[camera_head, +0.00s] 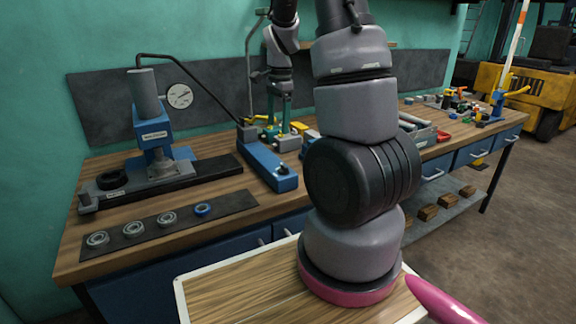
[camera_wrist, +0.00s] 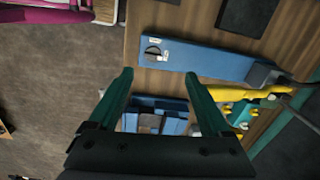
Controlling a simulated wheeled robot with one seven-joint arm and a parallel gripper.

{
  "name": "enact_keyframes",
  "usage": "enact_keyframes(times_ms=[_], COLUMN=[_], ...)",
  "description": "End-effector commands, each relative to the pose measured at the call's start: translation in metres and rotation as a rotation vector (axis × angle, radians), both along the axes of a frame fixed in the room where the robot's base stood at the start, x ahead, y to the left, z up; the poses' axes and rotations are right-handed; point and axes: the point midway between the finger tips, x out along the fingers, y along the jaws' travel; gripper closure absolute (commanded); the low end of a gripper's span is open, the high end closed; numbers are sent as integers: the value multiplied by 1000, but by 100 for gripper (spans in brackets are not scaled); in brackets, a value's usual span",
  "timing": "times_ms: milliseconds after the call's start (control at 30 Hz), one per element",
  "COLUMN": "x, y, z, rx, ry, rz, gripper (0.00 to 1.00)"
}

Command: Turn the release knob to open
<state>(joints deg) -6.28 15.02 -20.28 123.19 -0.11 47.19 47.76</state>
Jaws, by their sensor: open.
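The blue hand pump (camera_head: 265,166) lies on the workbench in the head view, with a black hose from its far end to the blue press (camera_head: 152,130). In the wrist view the pump (camera_wrist: 205,62) lies across the upper middle. A small dark round part, probably the release knob (camera_wrist: 152,52), shows near its left end beside a pale label. My gripper (camera_wrist: 158,76) is open and empty, its two teal fingers apart, with the knob just beyond the tips in the picture. I cannot tell the height gap. The gripper shows small in the head view (camera_head: 280,108).
Yellow-handled tools (camera_wrist: 235,95) lie right of my fingers in the wrist view, with blue boxes (camera_wrist: 155,113) between and below them. A dark mat (camera_head: 180,222) with several rings lies at the bench front. A yellow forklift (camera_head: 545,95) stands at the far right.

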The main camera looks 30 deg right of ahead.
Motion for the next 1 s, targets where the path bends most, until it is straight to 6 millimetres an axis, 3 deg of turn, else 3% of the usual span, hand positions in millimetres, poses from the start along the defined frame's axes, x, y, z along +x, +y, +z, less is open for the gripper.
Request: enact_keyframes(times_ms=[100,233,433,800,1000], x=[6,8,7,7,8], y=[-11,-16,-16,-16,-16], z=[-23,-33,-55,-122,-138], rx=[-23,-33,-34,-32,-33], ry=[43,59,65,63,60], rz=[-66,-97,-101,-99,-97], gripper=[18,18,18,18,18])
